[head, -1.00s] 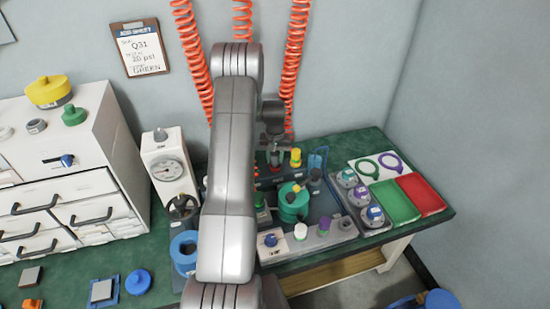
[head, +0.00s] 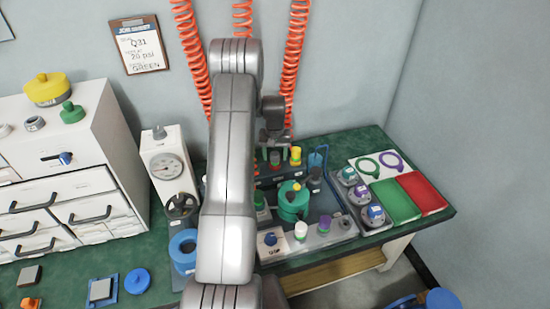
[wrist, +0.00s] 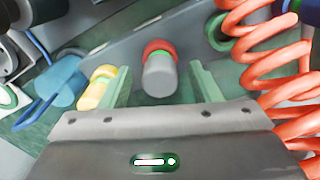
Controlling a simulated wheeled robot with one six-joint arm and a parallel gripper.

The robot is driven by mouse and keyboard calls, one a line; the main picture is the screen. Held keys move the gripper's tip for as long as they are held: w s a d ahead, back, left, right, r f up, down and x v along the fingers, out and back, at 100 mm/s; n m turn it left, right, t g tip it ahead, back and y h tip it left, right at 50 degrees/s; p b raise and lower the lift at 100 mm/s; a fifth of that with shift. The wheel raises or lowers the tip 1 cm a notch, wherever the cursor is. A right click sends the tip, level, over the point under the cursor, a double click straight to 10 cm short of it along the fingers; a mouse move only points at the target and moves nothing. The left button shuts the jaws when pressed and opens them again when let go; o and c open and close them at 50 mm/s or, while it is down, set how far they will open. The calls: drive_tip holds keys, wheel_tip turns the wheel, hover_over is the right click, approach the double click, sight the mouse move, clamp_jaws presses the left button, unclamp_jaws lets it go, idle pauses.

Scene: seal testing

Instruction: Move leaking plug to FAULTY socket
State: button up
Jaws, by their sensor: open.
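My gripper (wrist: 161,82) is open in the wrist view, with one green finger on each side of a grey plug (wrist: 159,76) with a green band and a red ring around its far end. Nothing is clamped. In the head view my gripper (head: 275,137) is above the back rack, with the grey plug (head: 275,158) below it and a yellow plug (head: 295,156) just to the right. The yellow plug also shows left of the left finger in the wrist view (wrist: 97,88). No FAULTY label is readable, and I cannot tell which plug leaks.
A green round fixture (head: 293,203) stands in front of the rack. White (head: 300,231) and purple-banded (head: 324,223) plugs stand nearer. Orange coiled hoses (wrist: 270,55) hang close beside the gripper. A gauge stand (head: 167,168) is left.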

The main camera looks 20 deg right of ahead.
wheel_tip(320, 180, up, 12)
idle(0.3)
wheel_tip(320, 180, down, 14)
drive_tip(key=shift+r, duration=0.25)
drive_tip(key=shift+r+p, duration=0.2)
drive_tip(key=shift+p, duration=0.25)
drive_tip(key=shift+s+a+r, duration=0.1)
drive_tip(key=shift+r, duration=0.05)
